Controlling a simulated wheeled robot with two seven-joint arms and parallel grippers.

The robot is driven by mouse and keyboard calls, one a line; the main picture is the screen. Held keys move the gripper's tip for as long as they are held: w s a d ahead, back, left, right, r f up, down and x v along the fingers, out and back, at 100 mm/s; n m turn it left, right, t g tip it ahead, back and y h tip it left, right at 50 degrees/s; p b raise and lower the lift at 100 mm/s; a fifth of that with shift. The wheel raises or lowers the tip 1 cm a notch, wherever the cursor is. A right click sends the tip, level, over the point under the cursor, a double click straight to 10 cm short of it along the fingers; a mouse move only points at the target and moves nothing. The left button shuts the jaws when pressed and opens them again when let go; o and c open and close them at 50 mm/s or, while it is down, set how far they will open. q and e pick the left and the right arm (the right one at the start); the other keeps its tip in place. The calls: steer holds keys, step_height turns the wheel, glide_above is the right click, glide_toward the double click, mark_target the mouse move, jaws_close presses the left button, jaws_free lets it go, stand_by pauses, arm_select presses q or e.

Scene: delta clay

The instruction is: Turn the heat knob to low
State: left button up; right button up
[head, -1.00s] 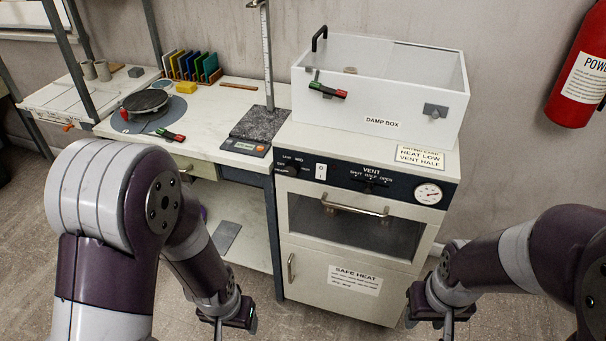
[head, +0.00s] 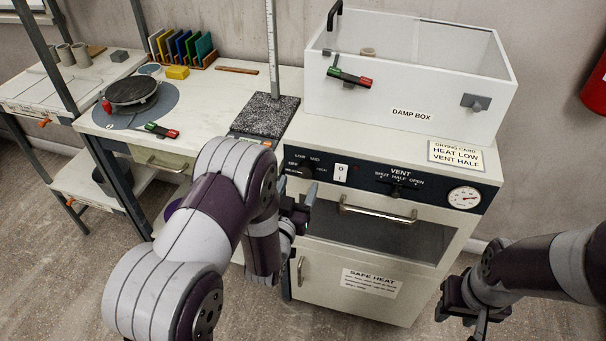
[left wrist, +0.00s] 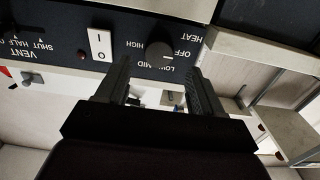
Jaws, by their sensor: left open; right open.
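The heat knob (left wrist: 159,52) is a dark round knob on the oven's dark control panel (left wrist: 66,42), ringed by OFF, LOW, MID and HIGH labels. The left wrist view shows it upside down; which label it points to is unclear. My left gripper (head: 299,200) is open in front of the oven's upper left, just below the panel. In the left wrist view its fingers (left wrist: 158,74) are spread, with the knob between and beyond the tips; no contact shows. My right gripper (head: 472,312) is open and empty, low at the right.
A white rocker switch (left wrist: 99,44) sits beside the knob. The oven door handle (head: 378,210) sticks out below the panel. A card (head: 456,155) reads heat low, vent half. A damp box (head: 410,85) stands on top. The workbench (head: 215,95) is at the left.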

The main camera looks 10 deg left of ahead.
mark_target(306, 173)
arm_select(q)
steer(key=w, duration=0.3)
steer(key=shift+d+r, duration=0.15)
steer(key=shift+d, duration=0.05)
steer(key=shift+w, duration=0.65)
steer(key=c, duration=1)
steer(key=shift+c, duration=0.2)
steer(key=m+b, duration=0.1)
steer(key=m, duration=0.4)
steer(key=shift+s+d+m+b, duration=0.1)
steer(key=shift+m+b, duration=0.25)
steer(key=shift+m, duration=0.05)
steer(key=m, duration=0.3)
steer(key=m+b, duration=0.1)
steer(key=m, duration=0.1)
steer(key=shift+f+m, duration=0.2)
steer(key=shift+m, duration=0.2)
